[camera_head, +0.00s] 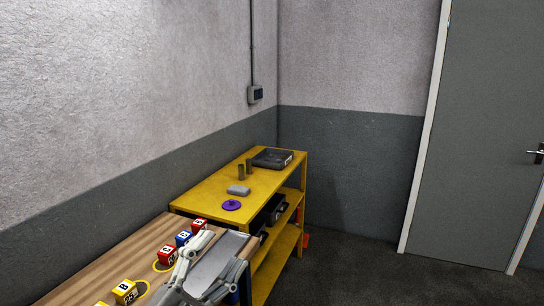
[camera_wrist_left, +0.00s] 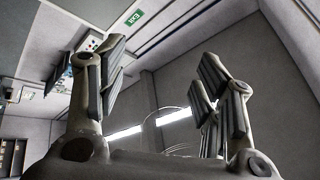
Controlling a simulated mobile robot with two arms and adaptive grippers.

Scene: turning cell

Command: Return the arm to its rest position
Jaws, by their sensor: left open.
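My left gripper (camera_head: 200,269) shows at the bottom of the head view, above the right end of the wooden bench. It is open and nothing is between its fingers. In the left wrist view my left gripper (camera_wrist_left: 160,95) points up toward the ceiling, its fingers wide apart with only walls and ceiling lights behind them. My right gripper is in neither view.
Lettered blocks, red (camera_head: 167,256), blue (camera_head: 184,239) and yellow (camera_head: 125,292), stand on the wooden bench (camera_head: 150,240) near my gripper. A yellow shelf (camera_head: 215,192) behind holds a purple disc (camera_head: 231,205), a grey block (camera_head: 238,190) and a dark case (camera_head: 272,158). Floor at right is clear.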

